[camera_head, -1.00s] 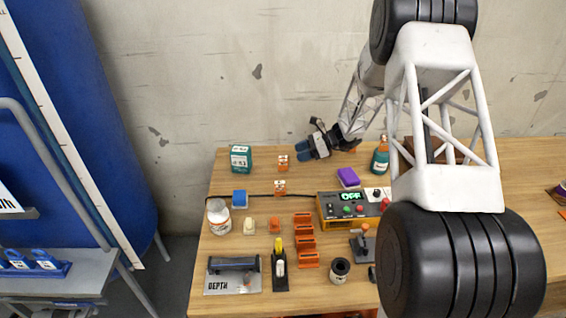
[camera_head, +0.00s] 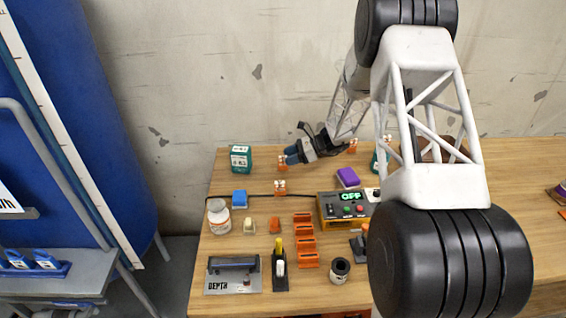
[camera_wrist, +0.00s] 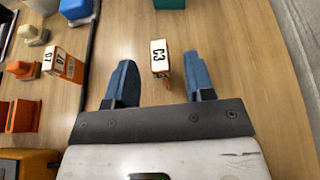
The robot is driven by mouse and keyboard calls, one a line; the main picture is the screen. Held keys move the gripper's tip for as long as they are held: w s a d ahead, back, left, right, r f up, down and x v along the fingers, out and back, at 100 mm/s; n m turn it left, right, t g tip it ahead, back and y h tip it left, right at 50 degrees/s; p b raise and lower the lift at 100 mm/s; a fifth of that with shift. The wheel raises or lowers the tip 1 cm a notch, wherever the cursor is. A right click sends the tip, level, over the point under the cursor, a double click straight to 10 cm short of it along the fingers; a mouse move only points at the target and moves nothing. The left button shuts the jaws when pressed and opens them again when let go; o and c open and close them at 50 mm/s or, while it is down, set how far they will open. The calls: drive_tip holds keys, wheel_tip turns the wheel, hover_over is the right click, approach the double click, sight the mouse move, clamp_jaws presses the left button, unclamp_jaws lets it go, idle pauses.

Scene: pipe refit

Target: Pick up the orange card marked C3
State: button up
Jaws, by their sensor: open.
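The orange card marked C3 (camera_wrist: 160,70) stands upright on the wooden table, its pale marked face toward the wrist camera. It lies between the blue fingertips of my gripper (camera_wrist: 159,58), slightly ahead of their middle, with gaps on both sides. My gripper is open and holds nothing. In the head view, my gripper (camera_head: 291,156) is at the far left part of the table, and the card (camera_head: 282,164) shows just beside the fingers, partly hidden by them.
Another orange card (camera_wrist: 62,65) stands left in the wrist view. A teal box (camera_head: 241,159) is left of the C3 card in the head view. A purple block (camera_head: 347,178) and a control box (camera_head: 345,210) stand to the right. Bare table surrounds the C3 card.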

sight(283, 157)
drive_tip(key=shift+x, duration=1.55)
drive_tip(key=shift+c, duration=0.5)
clamp_jaws()
drive_tip(key=shift+r, duration=0.15)
drive_tip(key=shift+r, duration=4.85)
